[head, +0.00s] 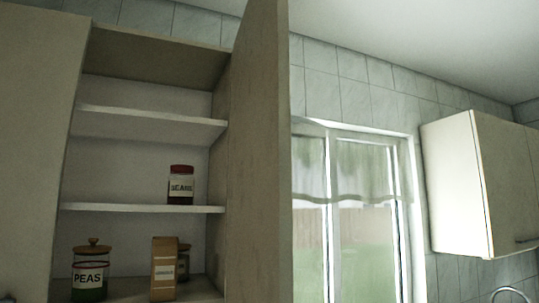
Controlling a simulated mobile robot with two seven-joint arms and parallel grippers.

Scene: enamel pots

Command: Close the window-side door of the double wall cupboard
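The double wall cupboard (150,124) fills the left side of the head view. Its window-side door (264,160) stands wide open, sticking out towards me between the shelves and the window. The other door (38,140), at the far left, covers that side of the cupboard; I cannot tell whether it is fully shut. Neither of my grippers shows in this view.
Inside stand a red-lidded beans jar (181,186), a peas jar (89,272) and a brown box (164,268) with a jar partly hidden behind it. The window (352,215) is right of the open door. Another wall cupboard (475,185) hangs at right.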

